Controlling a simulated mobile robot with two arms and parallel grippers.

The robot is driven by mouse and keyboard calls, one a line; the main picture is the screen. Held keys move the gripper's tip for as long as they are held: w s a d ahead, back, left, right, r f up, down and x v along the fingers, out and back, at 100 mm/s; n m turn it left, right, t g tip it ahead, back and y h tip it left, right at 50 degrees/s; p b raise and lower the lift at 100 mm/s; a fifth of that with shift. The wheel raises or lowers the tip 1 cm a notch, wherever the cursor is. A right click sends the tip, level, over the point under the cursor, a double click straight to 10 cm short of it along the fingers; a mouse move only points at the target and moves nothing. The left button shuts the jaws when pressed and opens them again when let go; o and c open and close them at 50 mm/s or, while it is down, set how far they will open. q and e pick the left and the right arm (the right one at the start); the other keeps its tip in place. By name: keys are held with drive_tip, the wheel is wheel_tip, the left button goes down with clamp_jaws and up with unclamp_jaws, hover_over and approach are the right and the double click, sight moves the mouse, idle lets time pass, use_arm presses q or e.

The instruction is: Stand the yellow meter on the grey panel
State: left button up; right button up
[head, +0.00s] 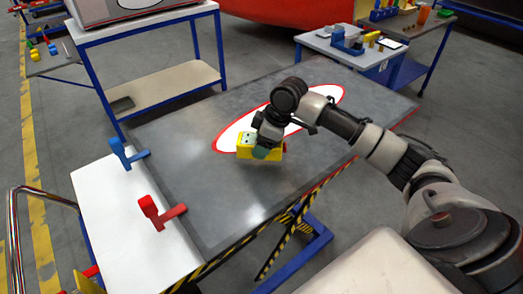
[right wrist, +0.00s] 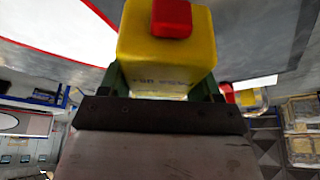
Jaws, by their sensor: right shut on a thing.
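The yellow meter (head: 244,153) is in my right gripper (head: 263,151), over the near edge of the white oval on the grey panel (head: 330,180). In the right wrist view the meter (right wrist: 185,55) fills the top middle, with a red part (right wrist: 171,17) on it and dark lettering on its face. The green fingers of my right gripper (right wrist: 163,88) are shut on its two sides. I cannot tell whether the meter touches the panel or hangs just above it. My left gripper is not in view.
A white table (head: 130,205) adjoins the panel's left side, with a blue clamp-like piece (head: 125,154) and a red one (head: 157,212) at the border. A shelf cart (head: 150,83) stands behind. The panel's near and right parts are clear.

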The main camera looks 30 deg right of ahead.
drive_tip(key=shift+d+f, duration=0.1)
drive_tip(key=shift+f, duration=0.1)
wheel_tip(320, 180, down, 4)
drive_tip(key=shift+r+p, duration=0.2)
drive_tip(key=shift+p, duration=0.25)
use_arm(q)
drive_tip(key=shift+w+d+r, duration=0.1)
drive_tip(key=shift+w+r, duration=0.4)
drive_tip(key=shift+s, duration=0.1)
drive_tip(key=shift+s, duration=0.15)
use_arm(e)
drive_tip(key=o, duration=1.2)
drive_tip(key=shift+s+f, duration=0.1)
drive_tip(key=shift+c, duration=0.2)
use_arm(q)
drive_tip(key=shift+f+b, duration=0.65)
drive_tip(key=shift+b, duration=0.05)
use_arm(e)
drive_tip(key=v, duration=1.2)
